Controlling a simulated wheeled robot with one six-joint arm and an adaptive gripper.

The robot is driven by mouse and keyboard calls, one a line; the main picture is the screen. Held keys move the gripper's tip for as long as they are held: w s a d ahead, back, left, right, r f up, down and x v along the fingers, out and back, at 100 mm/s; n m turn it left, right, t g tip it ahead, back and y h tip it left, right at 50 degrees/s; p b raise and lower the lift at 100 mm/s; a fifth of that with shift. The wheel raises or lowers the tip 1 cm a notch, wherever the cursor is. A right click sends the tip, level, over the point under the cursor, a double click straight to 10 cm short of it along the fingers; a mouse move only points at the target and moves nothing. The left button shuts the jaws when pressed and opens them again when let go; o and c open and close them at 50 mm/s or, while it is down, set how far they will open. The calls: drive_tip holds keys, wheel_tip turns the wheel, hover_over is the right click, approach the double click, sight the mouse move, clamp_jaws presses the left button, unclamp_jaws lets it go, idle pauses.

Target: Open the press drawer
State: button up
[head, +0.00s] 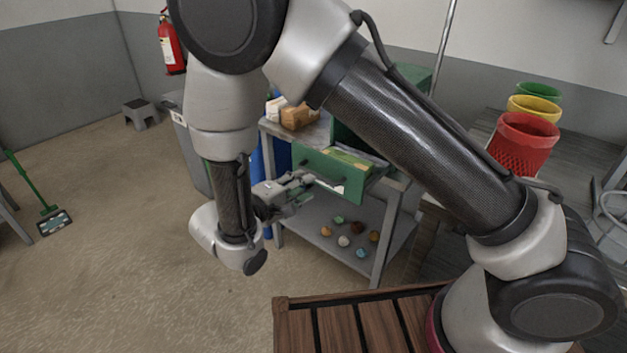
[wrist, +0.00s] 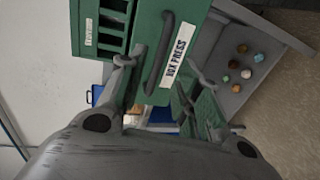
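The green press drawer (head: 328,168) stands out from the green press on a grey cart, its open top showing something yellow and green inside. In the wrist view its front (wrist: 190,25) carries a "BOX PRESS" label (wrist: 180,55) and a dark bar handle (wrist: 158,58). My gripper (head: 305,182) is in front of the drawer. In the wrist view my gripper (wrist: 166,60) is open, with one finger on each side of the handle as seen there. Whether a finger touches the handle I cannot tell.
The cart's lower shelf (head: 325,222) holds several small coloured balls. Brown boxes (head: 296,116) sit on the cart top. Red (head: 522,142), yellow (head: 535,106) and green (head: 540,90) baskets stand on a table at right. The floor at left is mostly clear.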

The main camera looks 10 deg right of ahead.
drive_tip(key=v, duration=0.4)
idle(0.4)
drive_tip(key=s+d+f+n+g, duration=0.2)
drive_tip(key=s+d+n+g, duration=0.2)
drive_tip(key=d, duration=0.1)
drive_tip(key=s+d+r+m+g+y, duration=0.1)
drive_tip(key=s+d+r+m+y, duration=0.2)
drive_tip(key=d+r, duration=0.5)
drive_tip(key=s+d+r+m+y, duration=0.4)
drive_tip(key=d+r, duration=0.4)
drive_tip(key=d, duration=0.4)
drive_tip(key=s+d+r+m+g+y, duration=0.1)
drive_tip(key=s+d+r+m+y, duration=0.3)
drive_tip(key=d+r+m, duration=0.2)
drive_tip(key=shift+s+d+r+g, duration=0.15)
drive_tip(key=shift+d+r, duration=0.3)
drive_tip(key=shift+d, duration=0.35)
drive_tip(key=shift+s+d+r+g, duration=0.15)
drive_tip(key=shift+d+r, duration=0.3)
drive_tip(key=shift+d, duration=0.3)
drive_tip(key=shift+s+d+r, duration=0.1)
drive_tip(key=shift+d+r, duration=0.35)
drive_tip(key=shift+d, duration=0.35)
